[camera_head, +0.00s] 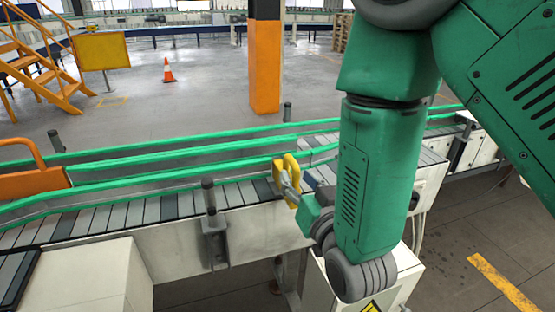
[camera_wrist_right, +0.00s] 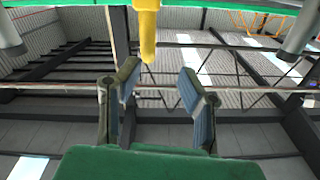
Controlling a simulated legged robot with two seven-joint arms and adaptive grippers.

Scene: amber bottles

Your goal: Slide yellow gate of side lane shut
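The yellow gate (camera_head: 291,166) stands at the near edge of the conveyor, at the centre of the head view. In the right wrist view a yellow post (camera_wrist_right: 147,32), seemingly part of it, hangs down from the top edge. My right gripper (camera_head: 288,186) is at the yellow piece in the head view and partly overlaps it. In the wrist view my right gripper (camera_wrist_right: 158,76) has its two blue-grey fingers apart, with nothing between their tips; the yellow post's end is just beyond them. Whether they touch it I cannot tell. My left gripper is not in view.
A slatted conveyor (camera_head: 144,213) with green rails runs across the head view. An orange pillar (camera_head: 265,85) and a cone (camera_head: 168,71) stand farther back.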

